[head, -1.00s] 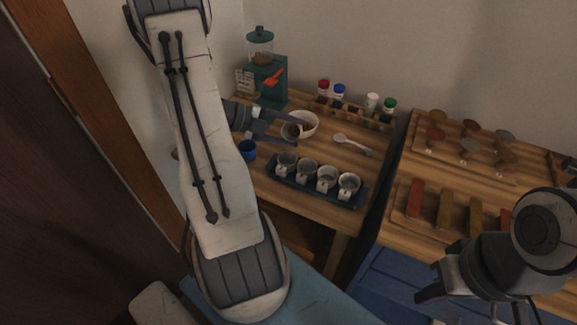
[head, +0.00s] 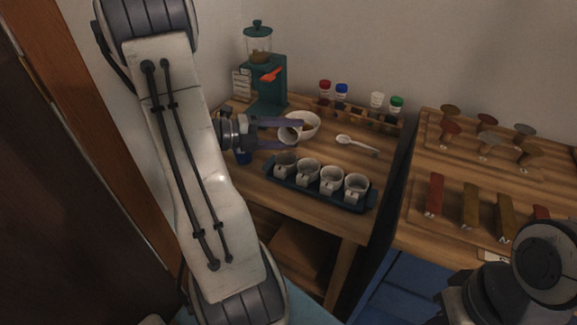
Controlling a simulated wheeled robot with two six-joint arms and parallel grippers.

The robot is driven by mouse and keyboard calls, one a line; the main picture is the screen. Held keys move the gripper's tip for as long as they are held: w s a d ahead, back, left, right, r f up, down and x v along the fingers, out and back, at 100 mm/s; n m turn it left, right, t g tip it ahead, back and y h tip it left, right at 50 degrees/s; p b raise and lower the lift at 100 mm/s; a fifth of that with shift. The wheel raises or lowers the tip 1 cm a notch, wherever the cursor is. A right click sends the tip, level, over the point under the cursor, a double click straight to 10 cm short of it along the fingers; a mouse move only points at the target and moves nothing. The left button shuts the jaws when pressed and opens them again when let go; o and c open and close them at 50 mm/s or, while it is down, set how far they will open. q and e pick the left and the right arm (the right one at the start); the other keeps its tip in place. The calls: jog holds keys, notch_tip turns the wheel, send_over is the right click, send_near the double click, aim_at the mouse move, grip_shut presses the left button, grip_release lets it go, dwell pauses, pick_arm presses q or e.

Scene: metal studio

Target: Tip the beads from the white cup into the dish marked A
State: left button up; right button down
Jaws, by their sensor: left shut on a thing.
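My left gripper (head: 299,134) is shut on the white cup (head: 288,133), its two fingers along the cup's sides. The cup is tilted over, in front of and overlapping a white bowl (head: 312,119) in this view. I cannot tell whether they touch, and I make out no separate beads. Several small pale dishes with tags stand in a row in a dark blue tray (head: 272,181); the letters on the tags are too small to read, so I cannot tell which is A. My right gripper (head: 447,301) is at the bottom right, dark and partly cut off.
A spoon (head: 357,143) lies right of the bowl. A green grinder-like machine (head: 266,85) and a rack of coloured-cap jars (head: 341,94) stand behind. A second bench with stamps is at right.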

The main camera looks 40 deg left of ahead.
pick_arm(q)
jog(key=shift+s+r+b, duration=0.1)
jog(key=shift+b, duration=0.55)
jog(key=shift+s+m+t+b, duration=0.15)
jog(key=shift+m+t+b, duration=0.45)
jog(key=shift+b, duration=0.65)
